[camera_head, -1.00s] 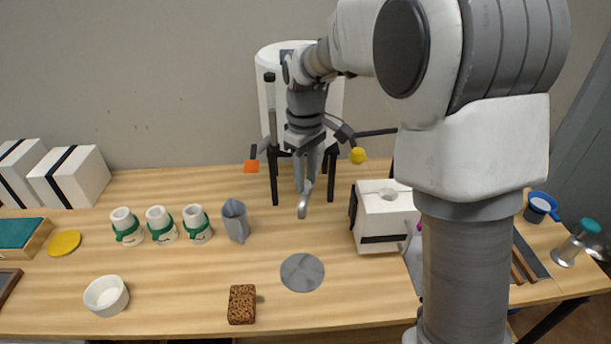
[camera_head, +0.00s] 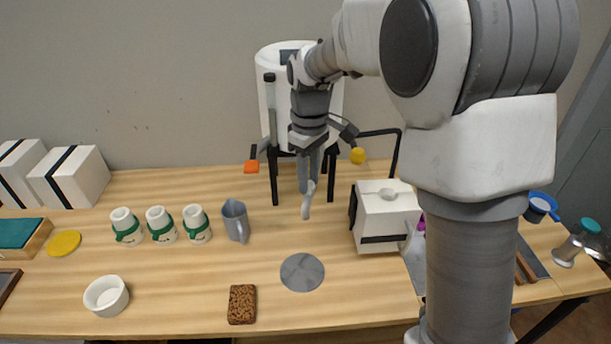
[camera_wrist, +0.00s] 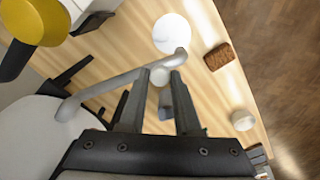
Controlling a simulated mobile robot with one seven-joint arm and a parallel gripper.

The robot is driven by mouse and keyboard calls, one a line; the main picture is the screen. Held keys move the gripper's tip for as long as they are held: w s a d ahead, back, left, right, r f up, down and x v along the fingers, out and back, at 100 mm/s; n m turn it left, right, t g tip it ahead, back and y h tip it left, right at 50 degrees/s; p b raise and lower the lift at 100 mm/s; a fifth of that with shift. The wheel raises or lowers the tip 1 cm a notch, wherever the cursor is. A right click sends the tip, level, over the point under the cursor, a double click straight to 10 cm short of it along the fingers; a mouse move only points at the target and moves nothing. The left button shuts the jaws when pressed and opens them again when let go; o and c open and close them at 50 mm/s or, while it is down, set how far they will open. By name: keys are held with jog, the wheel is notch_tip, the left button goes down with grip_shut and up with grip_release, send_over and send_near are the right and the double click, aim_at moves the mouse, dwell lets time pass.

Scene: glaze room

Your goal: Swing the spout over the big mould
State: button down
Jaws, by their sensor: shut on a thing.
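The spout (camera_head: 307,202) is a grey pipe with a down-bent end, coming from the white tank (camera_head: 266,100). Its end hangs over bare table, left of the big mould. The spout also shows in the wrist view (camera_wrist: 112,84), running from the tank toward the fingertips. The big mould (camera_head: 378,235) appears to be the white strapped block with a round hole on top. My gripper (camera_head: 309,165) is at the spout in front of the tank, shut on it; in the wrist view its fingers (camera_wrist: 158,80) reach the pipe. The exact contact is partly hidden.
A grey jug (camera_head: 235,221) stands left of the spout, beside several green-banded white pieces (camera_head: 161,226). A grey disc (camera_head: 302,272), brown sponge (camera_head: 242,304) and white bowl (camera_head: 106,296) lie in front. A yellow knob (camera_head: 357,155) and orange tag (camera_head: 251,167) flank my gripper.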

jog(key=shift+s+d+n+p, duration=0.2)
jog(key=shift+d+n, duration=0.85)
jog(key=shift+d, duration=0.35)
jog(key=shift+s+d+n+p, duration=0.1)
jog(key=shift+d+n+p, duration=0.1)
jog(key=shift+d+n, duration=1)
jog(key=shift+d+m, duration=0.15)
jog(key=shift+m, duration=0.1)
jog(key=c, duration=0.6)
grip_release()
notch_tip(320, 180, up, 18)
jog(key=p, duration=0.1)
jog(key=shift+f+p, duration=0.25)
jog(key=shift+p, duration=0.05)
jog(key=shift+c, duration=0.4)
